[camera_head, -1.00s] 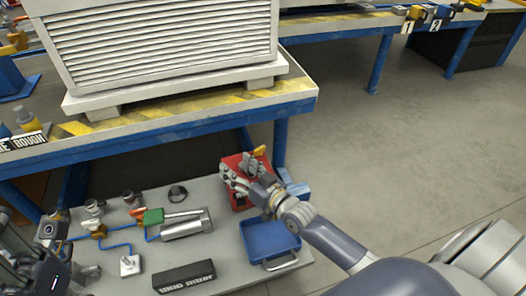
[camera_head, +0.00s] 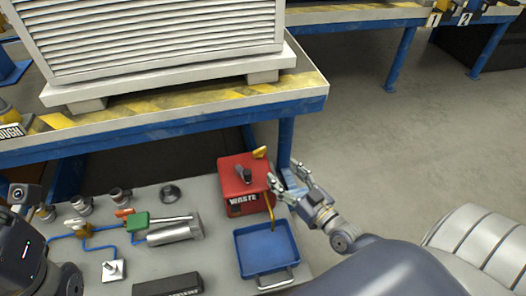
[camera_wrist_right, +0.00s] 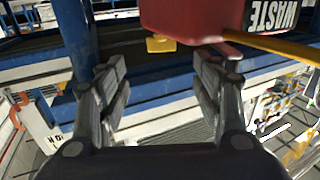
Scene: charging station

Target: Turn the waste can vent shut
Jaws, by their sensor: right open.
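The red waste can (camera_head: 232,206) stands upright on the low grey shelf, its WASTE label facing front. A black handle or knob (camera_head: 245,175) is on its top. A small yellow tab (camera_head: 260,153) shows at its back right edge, and also in the right wrist view (camera_wrist_right: 160,44); I cannot tell which fitting is the vent. A yellow tube (camera_head: 271,210) runs down its right side. My right gripper (camera_head: 284,174) is open and empty beside the can's right side. The can also shows above the fingers in the right wrist view (camera_wrist_right: 195,18). My left arm is at the left edge; its fingers are unclear.
A blue tray (camera_head: 240,256) sits in front of the can. Green-and-grey tool fittings (camera_head: 175,232) and a black box (camera_head: 168,287) lie to its left. The upper bench's blue edge (camera_head: 180,127) and blue leg (camera_head: 285,140) are close behind.

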